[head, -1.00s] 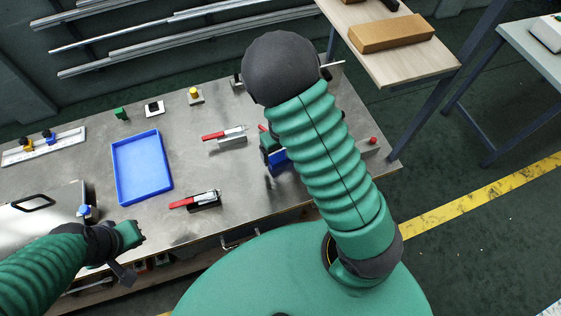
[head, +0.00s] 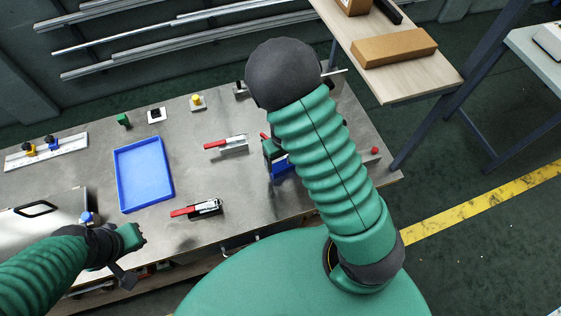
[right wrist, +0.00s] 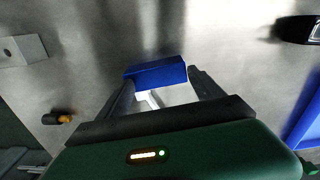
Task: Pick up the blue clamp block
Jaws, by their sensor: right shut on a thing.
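The blue clamp block (right wrist: 155,73) sits between the two fingertips of my right gripper (right wrist: 158,82) in the right wrist view, with a finger against each end. The right gripper is shut on it. In the head view the blue block (head: 283,171) shows only partly, beside my right arm over the right part of the metal table. The arm hides most of the right gripper there. My left gripper (head: 133,238) is at the lower left of the head view, over the table's front, away from the block. Its finger opening is not clear.
A blue tray (head: 118,185) lies on the metal table left of centre. Two red-handled toggle clamps (head: 226,144) (head: 197,208) stand between tray and right arm. A small green block (head: 123,120) and a yellow knob (head: 197,101) are behind. A red knob (head: 375,151) is at right.

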